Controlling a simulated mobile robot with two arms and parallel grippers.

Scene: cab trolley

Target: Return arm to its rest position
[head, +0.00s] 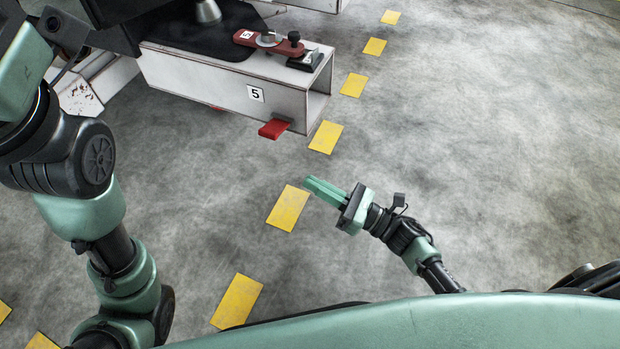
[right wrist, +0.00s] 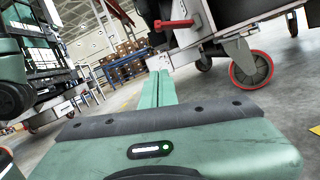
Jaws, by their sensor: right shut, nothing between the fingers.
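My right gripper (head: 325,192) is in the lower middle of the head view, above the grey floor and beside a yellow floor mark. Its green fingers are together with nothing between them. In the right wrist view the same gripper (right wrist: 158,80) points away from the camera, with its fingers side by side. The right arm comes up from the lower right, past my green body. My left arm fills the left side of the head view; its gripper cannot be made out there.
A white trolley beam (head: 210,85) marked 5 stands at the upper left, with a red lever (head: 274,128) low on its side. A red-rimmed caster wheel (right wrist: 251,69) shows in the right wrist view. Yellow marks (head: 287,208) line the floor. The floor at right (head: 500,150) is clear.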

